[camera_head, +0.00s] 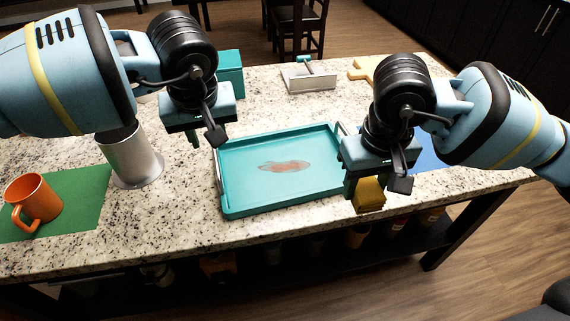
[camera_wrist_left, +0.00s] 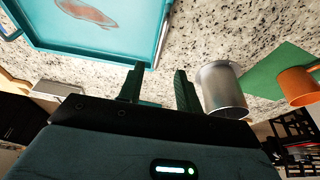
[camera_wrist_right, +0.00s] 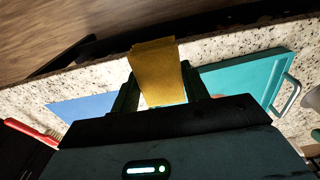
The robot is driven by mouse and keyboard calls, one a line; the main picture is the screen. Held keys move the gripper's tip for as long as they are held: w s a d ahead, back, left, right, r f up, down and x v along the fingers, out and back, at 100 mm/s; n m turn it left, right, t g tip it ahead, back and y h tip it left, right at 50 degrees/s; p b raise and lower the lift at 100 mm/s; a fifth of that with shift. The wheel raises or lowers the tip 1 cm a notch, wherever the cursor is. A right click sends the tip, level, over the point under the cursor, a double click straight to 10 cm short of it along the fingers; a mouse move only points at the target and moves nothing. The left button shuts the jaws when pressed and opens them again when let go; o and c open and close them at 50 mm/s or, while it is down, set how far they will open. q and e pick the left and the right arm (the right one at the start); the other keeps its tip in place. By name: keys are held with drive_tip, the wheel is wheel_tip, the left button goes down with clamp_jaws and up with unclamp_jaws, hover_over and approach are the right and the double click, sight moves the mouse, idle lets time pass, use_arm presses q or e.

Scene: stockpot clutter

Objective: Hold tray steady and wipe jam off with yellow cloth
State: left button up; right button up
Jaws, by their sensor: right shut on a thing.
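The teal tray (camera_head: 240,204) lies on the speckled counter, with a metal handle at each end. A reddish jam smear (camera_head: 284,166) is on its floor; it also shows in the left wrist view (camera_wrist_left: 86,11).
A metal cylinder (camera_head: 135,158) stands left of the tray, beside an orange mug (camera_head: 34,202) on a green mat (camera_head: 88,196). A teal box (camera_head: 229,74) and a white dustpan-like item (camera_head: 308,78) stand behind. A blue mat (camera_head: 427,150) lies right of the tray.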

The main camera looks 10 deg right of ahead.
sight(216, 160)
use_arm(q)
drive_tip(key=shift+f, duration=0.2)
use_arm(e)
drive_tip(key=shift+f, duration=0.15)
